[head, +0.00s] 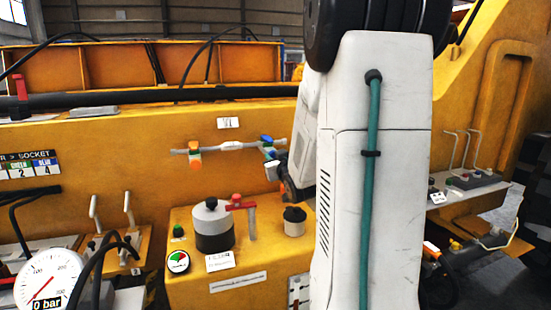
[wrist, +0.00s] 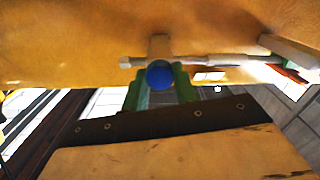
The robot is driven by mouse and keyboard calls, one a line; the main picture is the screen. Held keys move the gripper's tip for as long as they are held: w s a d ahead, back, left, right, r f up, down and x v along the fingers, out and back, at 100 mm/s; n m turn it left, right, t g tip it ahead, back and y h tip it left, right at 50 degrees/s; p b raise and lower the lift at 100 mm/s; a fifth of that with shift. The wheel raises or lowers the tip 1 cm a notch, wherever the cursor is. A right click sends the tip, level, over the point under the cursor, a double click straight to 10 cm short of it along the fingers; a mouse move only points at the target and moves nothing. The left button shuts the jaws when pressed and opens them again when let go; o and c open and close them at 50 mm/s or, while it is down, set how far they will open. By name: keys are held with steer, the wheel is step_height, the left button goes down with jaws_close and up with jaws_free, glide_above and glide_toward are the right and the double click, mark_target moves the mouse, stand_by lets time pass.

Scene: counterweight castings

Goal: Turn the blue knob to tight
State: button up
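The blue knob (head: 266,140) sits on a thin grey pipe (head: 230,146) on the yellow wall, just left of my white arm in the head view. In the wrist view the blue knob (wrist: 160,74) is a round blue end beside the pipe. My gripper (wrist: 157,88) shows there as two green fingers with a gap between them, one on each side of the knob. It looks open; I cannot tell whether the fingers touch the knob. In the head view my arm hides most of the gripper.
An orange and green valve (head: 194,149) is on the same pipe to the left. Below stand a grey and black cylinder (head: 213,228), a red handle (head: 240,206) and a black knob (head: 294,222). A pressure gauge (head: 48,284) reads 0 bar.

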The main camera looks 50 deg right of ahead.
steer(key=shift+m, duration=0.4)
steer(key=shift+f+m, duration=0.1)
steer(key=shift+m, duration=10.2)
steer(key=o, duration=1)
steer(key=shift+c, duration=0.2)
steer(key=shift+s, duration=0.1)
